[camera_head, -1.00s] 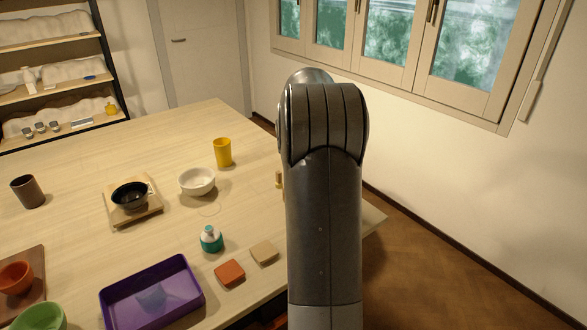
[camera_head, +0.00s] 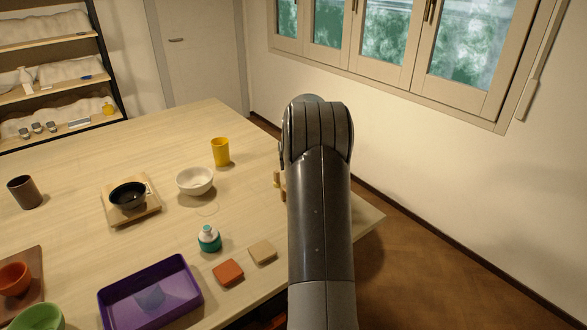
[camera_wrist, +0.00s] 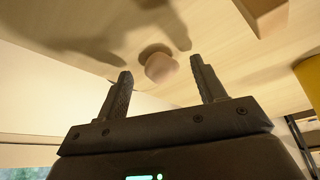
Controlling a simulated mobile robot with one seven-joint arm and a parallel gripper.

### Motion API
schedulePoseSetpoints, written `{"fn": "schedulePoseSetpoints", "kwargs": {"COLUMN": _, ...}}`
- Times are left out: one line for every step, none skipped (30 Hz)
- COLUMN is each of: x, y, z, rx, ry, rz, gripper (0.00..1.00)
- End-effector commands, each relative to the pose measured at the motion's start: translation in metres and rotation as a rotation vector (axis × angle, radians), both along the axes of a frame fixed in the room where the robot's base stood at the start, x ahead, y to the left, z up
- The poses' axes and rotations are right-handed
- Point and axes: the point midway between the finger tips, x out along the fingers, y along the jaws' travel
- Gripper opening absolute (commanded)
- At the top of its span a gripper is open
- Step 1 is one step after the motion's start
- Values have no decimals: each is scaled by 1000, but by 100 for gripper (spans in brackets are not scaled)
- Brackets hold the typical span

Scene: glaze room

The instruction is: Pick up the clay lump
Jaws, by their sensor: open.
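The clay lump (camera_wrist: 160,66) is a small rounded tan piece on the pale wooden table. In the wrist view it lies beyond my fingertips, roughly in line with the gap between them. My gripper (camera_wrist: 162,82) is open, with one dark finger on each side and nothing held. The lump appears apart from both fingers. In the head view my arm hides the gripper and the lump.
A tan block (camera_wrist: 266,12) and a yellow cup (camera_wrist: 310,78) stand to the right in the wrist view. The cup (camera_head: 220,152), white bowl (camera_head: 195,182), teal bottle (camera_head: 209,240) and purple tray (camera_head: 112,307) are left of my arm. The table's right edge is close.

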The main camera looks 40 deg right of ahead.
Motion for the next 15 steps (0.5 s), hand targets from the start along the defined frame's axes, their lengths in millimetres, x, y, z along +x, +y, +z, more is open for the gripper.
{"fn": "schedulePoseSetpoints", "kwargs": {"x": 2, "y": -1, "z": -6, "rx": 1, "ry": 2, "rz": 0, "gripper": 63}}
{"fn": "schedulePoseSetpoints", "kwargs": {"x": 3, "y": -1, "z": -8, "rx": 0, "ry": 1, "rz": 0, "gripper": 63}}
{"fn": "schedulePoseSetpoints", "kwargs": {"x": 4, "y": -2, "z": -9, "rx": 0, "ry": 1, "rz": 0, "gripper": 63}}
{"fn": "schedulePoseSetpoints", "kwargs": {"x": 4, "y": -2, "z": -10, "rx": 0, "ry": 0, "rz": 0, "gripper": 63}}
{"fn": "schedulePoseSetpoints", "kwargs": {"x": 4, "y": -2, "z": -9, "rx": 0, "ry": 0, "rz": 0, "gripper": 63}}
{"fn": "schedulePoseSetpoints", "kwargs": {"x": 4, "y": -2, "z": -9, "rx": 0, "ry": -1, "rz": 0, "gripper": 63}}
{"fn": "schedulePoseSetpoints", "kwargs": {"x": 4, "y": -2, "z": -9, "rx": 0, "ry": 0, "rz": 0, "gripper": 63}}
{"fn": "schedulePoseSetpoints", "kwargs": {"x": 4, "y": -2, "z": -9, "rx": 0, "ry": 0, "rz": 0, "gripper": 63}}
{"fn": "schedulePoseSetpoints", "kwargs": {"x": 4, "y": -2, "z": -9, "rx": 0, "ry": 0, "rz": 0, "gripper": 62}}
{"fn": "schedulePoseSetpoints", "kwargs": {"x": 4, "y": -2, "z": -9, "rx": 0, "ry": 0, "rz": 0, "gripper": 60}}
{"fn": "schedulePoseSetpoints", "kwargs": {"x": 3, "y": -2, "z": -9, "rx": 0, "ry": 0, "rz": 0, "gripper": 58}}
{"fn": "schedulePoseSetpoints", "kwargs": {"x": 3, "y": -2, "z": -9, "rx": 0, "ry": 0, "rz": 0, "gripper": 54}}
{"fn": "schedulePoseSetpoints", "kwargs": {"x": 3, "y": -2, "z": -9, "rx": 0, "ry": 0, "rz": 0, "gripper": 52}}
{"fn": "schedulePoseSetpoints", "kwargs": {"x": 3, "y": -2, "z": -9, "rx": 0, "ry": 0, "rz": 0, "gripper": 49}}
{"fn": "schedulePoseSetpoints", "kwargs": {"x": 3, "y": -2, "z": -9, "rx": 0, "ry": 0, "rz": 0, "gripper": 46}}
